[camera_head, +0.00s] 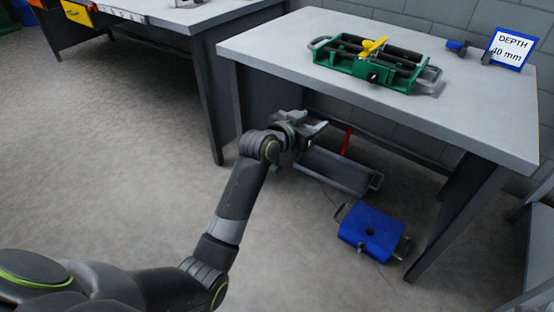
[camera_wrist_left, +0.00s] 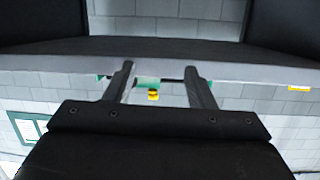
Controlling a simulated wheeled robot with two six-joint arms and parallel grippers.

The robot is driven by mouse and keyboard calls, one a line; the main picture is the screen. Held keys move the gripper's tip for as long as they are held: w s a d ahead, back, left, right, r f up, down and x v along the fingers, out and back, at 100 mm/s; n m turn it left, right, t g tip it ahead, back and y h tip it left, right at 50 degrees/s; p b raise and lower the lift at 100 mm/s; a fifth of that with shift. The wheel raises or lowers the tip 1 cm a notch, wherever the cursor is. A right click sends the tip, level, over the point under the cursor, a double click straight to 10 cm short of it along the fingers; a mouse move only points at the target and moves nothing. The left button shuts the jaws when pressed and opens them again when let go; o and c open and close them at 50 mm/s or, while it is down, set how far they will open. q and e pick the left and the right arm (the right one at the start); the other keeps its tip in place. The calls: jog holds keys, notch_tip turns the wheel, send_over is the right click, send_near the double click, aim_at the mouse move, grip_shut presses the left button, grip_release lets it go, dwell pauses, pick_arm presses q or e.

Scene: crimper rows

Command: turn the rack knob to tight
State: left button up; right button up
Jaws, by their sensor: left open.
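A green rack (camera_head: 365,66) with dark bars and grey end handles sits on the grey table. A black knob (camera_head: 374,77) is on its front face, and a yellow lever (camera_head: 373,46) stands on top. The knob's setting is too small to read. My left gripper (camera_head: 313,124) is open and empty, in front of the table and below its top. In the left wrist view its two fingers (camera_wrist_left: 159,70) are apart. Beyond them, a green part of the rack (camera_wrist_left: 147,82) and a yellow piece (camera_wrist_left: 153,95) show past the table edge, which hides the rest.
The table's front edge (camera_head: 380,110) lies between my left gripper and the rack. A "DEPTH 40 mm" sign (camera_head: 513,49) and a blue-and-black tool (camera_head: 458,47) are at the back right. Below are a grey tray (camera_head: 335,172) and a blue case (camera_head: 370,232).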

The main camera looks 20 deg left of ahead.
pick_arm(q)
jog(key=s+a+f+n+g+y+p, duration=0.1)
jog(key=s+a+f+p, duration=0.2)
jog(key=f+p, duration=0.2)
jog(key=s+a+f+n+g+y+p, duration=0.1)
jog(key=s+a+f+g+y+p, duration=0.1)
jog(key=f, duration=0.7)
jog(key=shift+s+a+n+g+y+p, duration=0.4)
jog(key=shift+a+p, duration=0.55)
jog(key=shift+p, duration=0.95)
